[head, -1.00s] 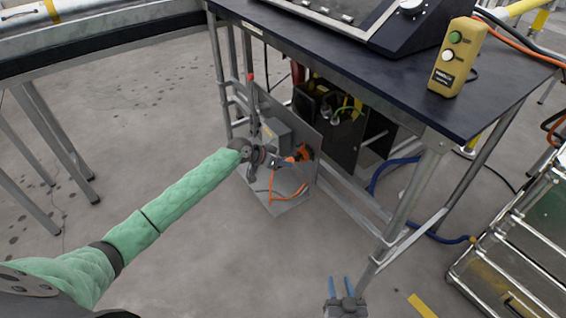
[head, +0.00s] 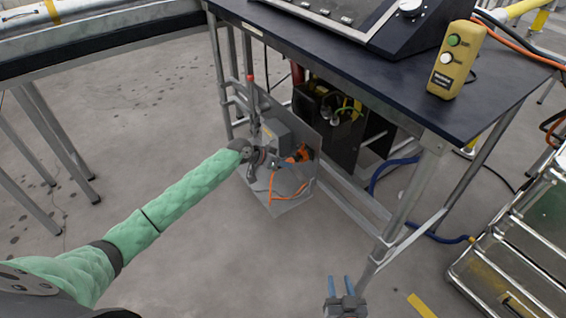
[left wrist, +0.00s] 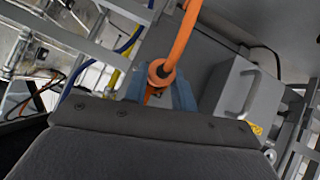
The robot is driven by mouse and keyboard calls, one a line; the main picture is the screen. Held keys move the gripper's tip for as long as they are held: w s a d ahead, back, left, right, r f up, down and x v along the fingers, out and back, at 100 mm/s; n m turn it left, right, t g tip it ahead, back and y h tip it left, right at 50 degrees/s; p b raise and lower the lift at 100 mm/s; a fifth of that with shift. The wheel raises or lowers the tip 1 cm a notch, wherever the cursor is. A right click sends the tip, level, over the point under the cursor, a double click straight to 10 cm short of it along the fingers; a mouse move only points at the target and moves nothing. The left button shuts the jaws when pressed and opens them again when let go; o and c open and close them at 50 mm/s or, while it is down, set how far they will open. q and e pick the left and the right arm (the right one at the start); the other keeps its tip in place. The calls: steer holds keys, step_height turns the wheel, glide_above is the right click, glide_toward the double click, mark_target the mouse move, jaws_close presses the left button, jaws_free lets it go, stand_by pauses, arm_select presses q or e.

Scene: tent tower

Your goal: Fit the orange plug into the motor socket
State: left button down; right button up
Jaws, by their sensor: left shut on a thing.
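The orange plug (head: 299,155) is under the table in the head view, beside an upright grey plate. My left gripper (head: 284,161) is shut on it. In the left wrist view the plug (left wrist: 158,76) sits between the blue fingers, with its orange cable rising from it. A grey motor housing (head: 274,128) stands on the plate's left side; a grey box with a handle (left wrist: 238,88) shows in the left wrist view. I cannot make out the socket opening, nor whether the plug touches it. My right gripper (head: 341,282) is empty, fingers apart, at the bottom of the head view.
The dark table (head: 380,75) stands over the work area, with metal legs and a lower rail (head: 345,190) close by. A yellow button box (head: 457,60) rests on the table. Floor at lower middle is clear.

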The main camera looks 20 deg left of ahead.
arm_select(q)
steer(key=shift+w+d, duration=0.8)
steer(key=shift+w, duration=0.25)
arm_select(e)
steer(key=shift+f, duration=0.1)
stand_by(0.5)
arm_select(q)
steer(key=c, duration=1.1)
jaws_free()
steer(key=shift+o, duration=0.2)
steer(key=v, duration=0.7)
steer(key=shift+s+a+r, duration=0.15)
steer(key=shift+a+r, duration=0.05)
steer(key=shift+r, duration=0.05)
arm_select(e)
steer(key=s+f+g, duration=0.3)
steer(key=s+f, duration=0.2)
steer(key=f, duration=0.3)
steer(key=s+d+f+g+h, duration=0.1)
steer(key=s+f+g, duration=0.2)
steer(key=f, duration=0.5)
steer(key=shift+s+f, duration=0.4)
steer(key=shift+s, duration=0.5)
steer(key=shift+d, duration=0.1)
